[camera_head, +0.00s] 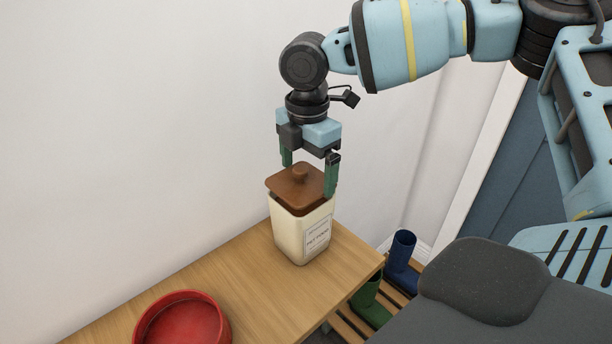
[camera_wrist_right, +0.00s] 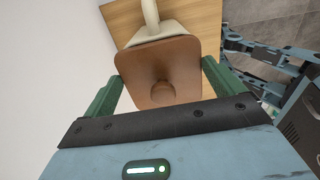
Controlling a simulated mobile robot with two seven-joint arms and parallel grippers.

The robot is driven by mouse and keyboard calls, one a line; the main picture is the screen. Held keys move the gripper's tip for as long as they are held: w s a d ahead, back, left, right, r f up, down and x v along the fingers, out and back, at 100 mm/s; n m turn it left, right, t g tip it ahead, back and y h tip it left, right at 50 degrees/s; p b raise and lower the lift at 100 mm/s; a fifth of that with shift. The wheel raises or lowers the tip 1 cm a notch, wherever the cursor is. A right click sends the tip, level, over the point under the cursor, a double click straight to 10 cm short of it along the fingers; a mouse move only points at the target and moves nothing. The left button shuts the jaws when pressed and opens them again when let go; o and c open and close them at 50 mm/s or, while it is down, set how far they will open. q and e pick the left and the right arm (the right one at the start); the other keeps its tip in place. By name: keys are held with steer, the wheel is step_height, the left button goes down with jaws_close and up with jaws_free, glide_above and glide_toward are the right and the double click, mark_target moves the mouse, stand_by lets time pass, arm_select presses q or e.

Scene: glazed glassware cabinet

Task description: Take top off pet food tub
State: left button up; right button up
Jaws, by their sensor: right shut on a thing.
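The pet food tub (camera_head: 290,232) is a cream, square container with a printed label, standing upright near the right end of the wooden table. Its brown lid (camera_head: 297,188) with a round knob sits over the mouth; I cannot tell whether it is fully seated. My right gripper (camera_head: 309,179) points down from above and is shut on the lid, one green finger on each side. In the right wrist view the lid (camera_wrist_right: 158,68) fills the space between the fingers, and part of the cream tub (camera_wrist_right: 152,32) shows beyond it. My left gripper is not in view.
A red bowl (camera_head: 182,318) stands on the wooden table (camera_head: 245,275) at the front left. The white wall is close behind the tub. Below the table's right edge, a blue boot (camera_head: 402,262) and a green boot (camera_head: 369,302) stand on a slatted rack.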

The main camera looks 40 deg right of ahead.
steer(key=shift+r, duration=0.75)
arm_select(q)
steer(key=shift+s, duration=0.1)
arm_select(e)
steer(key=s+a+r, duration=0.1)
steer(key=s+a, duration=0.2)
steer(key=s, duration=1.2)
steer(key=shift+s, duration=0.4)
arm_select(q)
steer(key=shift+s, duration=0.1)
arm_select(e)
steer(key=shift+a, duration=0.1)
